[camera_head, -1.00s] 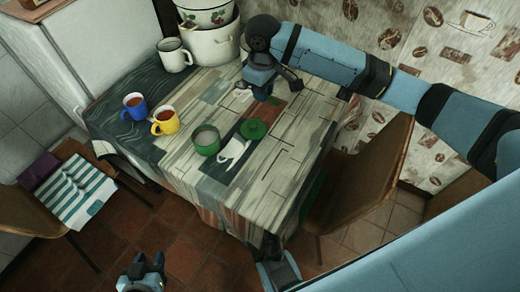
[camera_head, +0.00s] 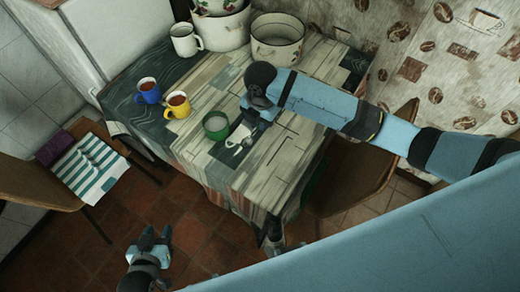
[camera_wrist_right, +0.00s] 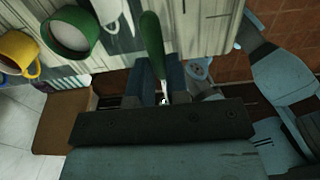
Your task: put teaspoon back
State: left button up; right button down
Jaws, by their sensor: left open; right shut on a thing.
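The teaspoon (camera_wrist_right: 152,38) appears in the right wrist view as a long green handle with a small metallic part between the fingers. My right gripper (camera_wrist_right: 160,75) is shut on it. In the head view my right gripper (camera_head: 264,114) is over the table, just right of the green pot (camera_head: 216,125); the spoon cannot be made out there. My left gripper (camera_head: 156,233) is open and empty, low in front of the table.
Blue (camera_head: 148,90) and yellow (camera_head: 178,105) mugs stand left of the green pot. A white mug (camera_head: 186,40) and large enamel pots (camera_head: 277,42) stand at the back. A chair with a striped cloth (camera_head: 90,167) is at left. The table's front part (camera_head: 262,190) is clear.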

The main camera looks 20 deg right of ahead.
send_over(261, 154)
notch_tip(261, 154, down, 12)
jog(key=shift+w+r, duration=0.1)
jog(key=shift+w, duration=0.05)
pick_arm(q)
jog(key=shift+r, duration=0.1)
pick_arm(e)
jog(key=shift+f, duration=2.2)
jog(key=shift+f, duration=0.1)
jog(key=c, duration=1.1)
grip_release()
pick_arm(q)
jog(key=shift+w+r, duration=0.1)
